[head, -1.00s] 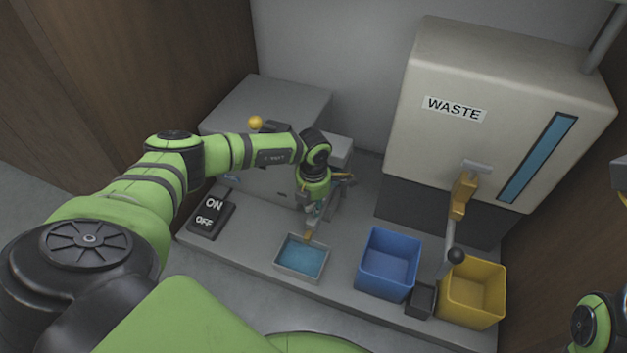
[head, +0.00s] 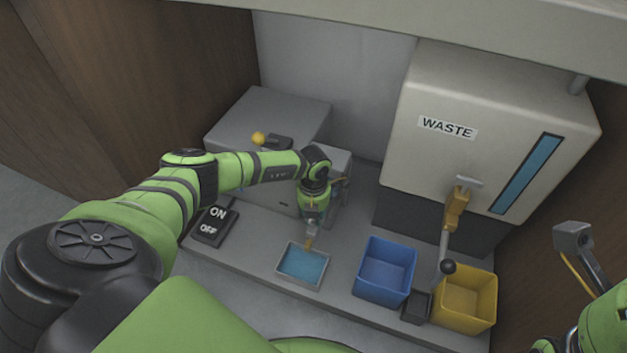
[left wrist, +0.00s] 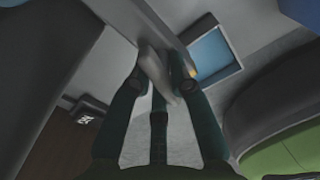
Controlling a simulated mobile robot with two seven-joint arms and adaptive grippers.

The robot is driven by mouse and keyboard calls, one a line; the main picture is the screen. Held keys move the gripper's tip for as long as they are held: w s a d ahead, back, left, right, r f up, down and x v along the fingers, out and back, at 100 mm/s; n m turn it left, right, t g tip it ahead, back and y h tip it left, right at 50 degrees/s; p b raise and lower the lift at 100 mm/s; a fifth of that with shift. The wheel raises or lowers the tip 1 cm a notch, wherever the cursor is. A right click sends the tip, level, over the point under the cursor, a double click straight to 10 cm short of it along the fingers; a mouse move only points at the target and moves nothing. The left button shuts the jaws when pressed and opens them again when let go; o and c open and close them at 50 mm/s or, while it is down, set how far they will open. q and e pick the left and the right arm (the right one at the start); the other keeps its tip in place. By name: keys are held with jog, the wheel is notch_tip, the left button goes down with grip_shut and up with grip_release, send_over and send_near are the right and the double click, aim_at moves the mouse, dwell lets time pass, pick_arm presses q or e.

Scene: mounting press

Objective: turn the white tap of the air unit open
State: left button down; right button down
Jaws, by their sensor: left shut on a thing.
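My left gripper (head: 311,232) reaches down in front of the grey box-shaped machine (head: 262,172), just behind a small tray with a blue inside (head: 288,274). In the left wrist view its two dark fingers (left wrist: 162,82) are closed around a pale, elongated piece (left wrist: 154,66), which looks like the white tap. The fingers hide part of it, and its exact angle is hard to tell. In the head view my arm and gripper cover the tap and most of the air unit.
A black ON/OFF switch (head: 213,227) lies left of the tray. A blue bin (head: 385,287) and a yellow bin (head: 468,315) stand to the right. Above them hangs the WASTE cabinet (head: 485,90) with a brass-coloured lever part (head: 457,208). A wooden wall bounds the left side.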

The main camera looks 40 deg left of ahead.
pick_arm(q)
jog(key=shift+w+a, duration=0.1)
jog(key=shift+w, duration=0.05)
jog(key=c, duration=1.1)
grip_release()
notch_tip(320, 180, up, 12)
jog(key=shift+c, duration=0.2)
